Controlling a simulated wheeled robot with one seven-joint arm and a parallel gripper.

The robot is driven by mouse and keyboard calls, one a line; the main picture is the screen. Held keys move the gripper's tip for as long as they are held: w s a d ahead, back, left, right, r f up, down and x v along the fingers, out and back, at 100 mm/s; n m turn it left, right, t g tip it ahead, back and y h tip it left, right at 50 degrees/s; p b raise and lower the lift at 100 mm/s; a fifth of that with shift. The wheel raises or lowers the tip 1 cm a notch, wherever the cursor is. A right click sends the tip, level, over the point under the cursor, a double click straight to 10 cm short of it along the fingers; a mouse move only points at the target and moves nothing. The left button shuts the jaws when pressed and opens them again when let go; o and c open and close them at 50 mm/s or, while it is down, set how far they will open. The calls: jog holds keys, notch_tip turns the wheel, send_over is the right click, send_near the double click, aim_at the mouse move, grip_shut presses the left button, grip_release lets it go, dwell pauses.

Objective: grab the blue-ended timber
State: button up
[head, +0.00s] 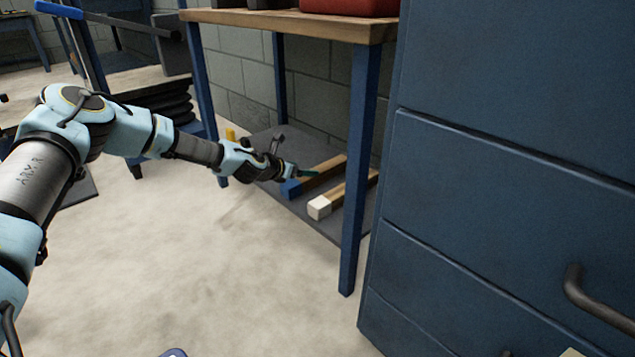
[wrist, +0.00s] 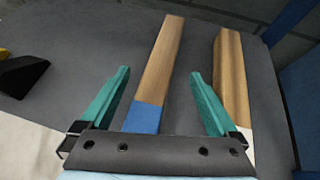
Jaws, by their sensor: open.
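The blue-ended timber (wrist: 161,65) lies on a dark mat under the workbench, its blue end (wrist: 144,117) toward me. It also shows in the head view (head: 323,172), with its blue end partly behind my gripper. My gripper (wrist: 159,80) is open, with one green finger on each side of the blue-ended timber in the wrist view. The right finger is in the gap between this timber and a white-ended timber (wrist: 230,70). I cannot tell whether the fingers touch the wood or how far above it they are. The white-ended timber also shows in the head view (head: 345,194).
A blue drawer cabinet (head: 500,190) fills the right. A black and yellow object (wrist: 22,74) lies left on the mat. Open floor (head: 220,270) is in front.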

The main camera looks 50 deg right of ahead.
jog(key=shift+x, duration=0.85)
jog(key=b+x, duration=0.2)
jog(key=x, duration=0.1)
jog(key=b+x, duration=0.1)
jog(key=shift+s+d+f+b, duration=0.2)
jog(key=shift+d+f+b, duration=0.05)
jog(key=shift+f+b, duration=0.15)
jog(key=shift+d, duration=0.25)
jog(key=shift+r, duration=0.1)
grip_shut()
